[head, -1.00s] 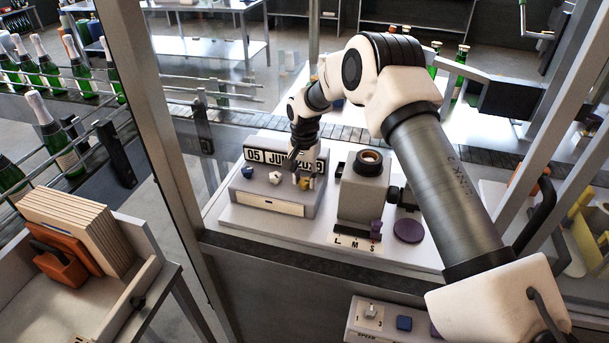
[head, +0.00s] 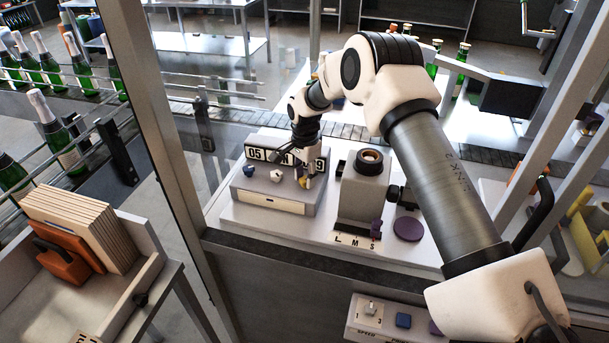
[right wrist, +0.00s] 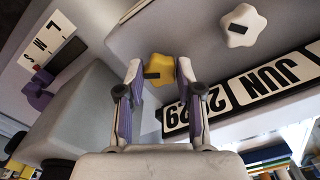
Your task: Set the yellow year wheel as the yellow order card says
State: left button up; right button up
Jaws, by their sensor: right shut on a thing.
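In the head view 05 and a final 9 show, while my gripper hides the middle. My left gripper is out of view. I cannot make out a yellow order card.
A white knob (head: 277,176) and a blue knob (head: 248,171) sit left of the yellow wheel. A grey unit (head: 362,195) with L, M, S marks and a purple lever (head: 376,229) stands close on the right. A purple disc (head: 408,229) lies beside it.

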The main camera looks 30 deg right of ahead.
jog(key=shift+s+f, duration=0.15)
jog(key=shift+f, duration=0.05)
jog(key=o, duration=1.1)
jog(key=shift+o, duration=0.3)
jog(key=shift+d, duration=0.15)
jog(key=shift+w, duration=0.2)
notch_tip(320, 180, up, 12)
jog(key=shift+d+f, duration=0.1)
